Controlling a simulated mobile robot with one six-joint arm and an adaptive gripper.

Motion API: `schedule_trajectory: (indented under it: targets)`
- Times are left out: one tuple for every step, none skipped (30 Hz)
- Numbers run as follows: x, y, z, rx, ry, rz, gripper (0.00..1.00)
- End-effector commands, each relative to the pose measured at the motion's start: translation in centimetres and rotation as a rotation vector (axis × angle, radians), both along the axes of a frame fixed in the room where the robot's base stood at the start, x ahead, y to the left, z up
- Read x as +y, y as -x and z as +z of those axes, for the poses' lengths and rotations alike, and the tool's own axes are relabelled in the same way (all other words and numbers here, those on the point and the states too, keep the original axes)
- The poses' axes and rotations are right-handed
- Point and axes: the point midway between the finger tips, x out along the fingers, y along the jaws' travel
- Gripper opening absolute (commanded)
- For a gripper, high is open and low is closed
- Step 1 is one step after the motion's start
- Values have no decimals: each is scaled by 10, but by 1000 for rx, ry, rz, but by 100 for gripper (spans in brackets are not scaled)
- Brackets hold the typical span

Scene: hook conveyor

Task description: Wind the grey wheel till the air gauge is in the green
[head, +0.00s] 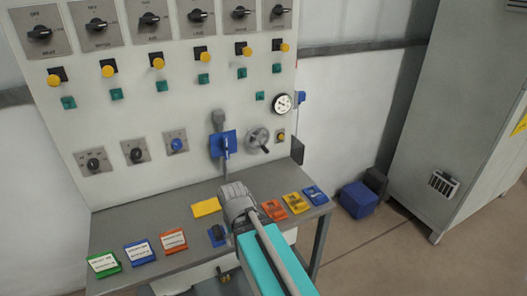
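The grey wheel (258,136) is on the lower right of the white panel, with a dark crank handle on its lower right side. The air gauge (282,103) is a round white dial with a black rim, above and right of the wheel. Its needle and any green band are too small to read. My gripper (236,193) is at the end of my arm, over the table in front of the panel, below and left of the wheel. It looks apart from the wheel.
A blue fitting (229,145) with a grey part above it sits left of the wheel. Yellow knobs and black rotary switches fill the upper panel (140,90). Coloured labelled trays lie on the grey table (205,255). A grey cabinet (450,120) stands at right.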

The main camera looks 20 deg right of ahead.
Motion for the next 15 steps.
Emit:
schedule_trajectory:
  targets:
    - [0, -1, -1, -3, -4, -5, 64]
    - [0, -3, -2, -6, -8, -11, 64]
    - [0, -5, -3, -12, -18, -21, 64]
    - [1, -7, -5, -18, -26, -32, 64]
    - [1, -10, -6, -25, -36, -47, 64]
    - [-1, -14, -9, -36, -56, -73, 64]
    - [-4, -18, -11, -48, -72, -97, 64]
    - [-4, -23, -14, -60, -93, -125, 64]
    - [-4, -31, -17, -79, -124, -165, 64]
    - [-3, -37, -20, -93, -150, -198, 64]
    - [-3, -44, -23, -110, -180, -237, 64]
    - [-3, -54, -26, -133, -224, -294, 64]
    - [-3, -62, -28, -149, -261, -340, 64]
    - [-4, -71, -31, -167, -301, -390, 64]
    - [-5, -83, -33, -191, -357, -462, 64]
